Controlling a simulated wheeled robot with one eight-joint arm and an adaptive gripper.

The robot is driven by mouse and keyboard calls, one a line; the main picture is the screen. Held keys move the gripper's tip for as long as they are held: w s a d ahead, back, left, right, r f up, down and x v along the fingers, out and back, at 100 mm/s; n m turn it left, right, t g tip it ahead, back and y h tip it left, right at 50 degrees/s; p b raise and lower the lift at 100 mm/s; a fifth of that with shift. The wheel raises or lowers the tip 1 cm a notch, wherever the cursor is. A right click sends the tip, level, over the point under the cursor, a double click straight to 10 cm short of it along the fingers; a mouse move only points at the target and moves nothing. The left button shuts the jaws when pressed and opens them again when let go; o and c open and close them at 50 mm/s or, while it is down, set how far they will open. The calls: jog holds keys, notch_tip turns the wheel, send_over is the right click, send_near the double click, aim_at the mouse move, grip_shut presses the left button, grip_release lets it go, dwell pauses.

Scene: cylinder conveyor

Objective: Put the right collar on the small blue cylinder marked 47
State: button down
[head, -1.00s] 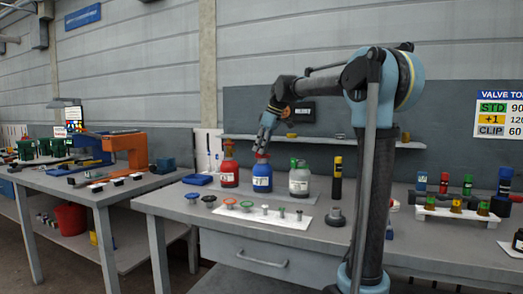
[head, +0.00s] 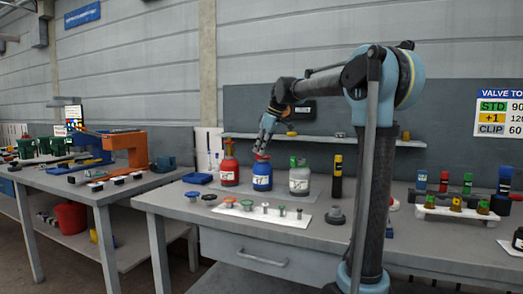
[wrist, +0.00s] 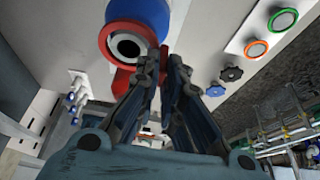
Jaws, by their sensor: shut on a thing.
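The small blue cylinder (head: 262,176) stands on the bench between a red cylinder (head: 229,172) and a grey-white one (head: 299,181); the number on its label is too blurred to read. In the wrist view the blue cylinder (wrist: 146,12) is seen from above. A red collar (wrist: 107,38) shows around its pale neck and dark opening; whether it is fully seated I cannot tell. My gripper (head: 261,152) is right over the blue cylinder. In the wrist view my gripper (wrist: 165,55) is shut on the red collar at its edge.
A white sheet (head: 235,212) with several knobs and ring-shaped parts lies in front of the cylinders. A black and yellow cylinder (head: 337,177) stands to the right. A blue tray (head: 197,178) lies at the left. A shelf (head: 350,141) runs behind.

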jog(key=shift+f, duration=0.85)
jog(key=c, duration=1.7)
grip_release()
jog(key=shift+o, duration=0.2)
jog(key=shift+r, duration=2.95)
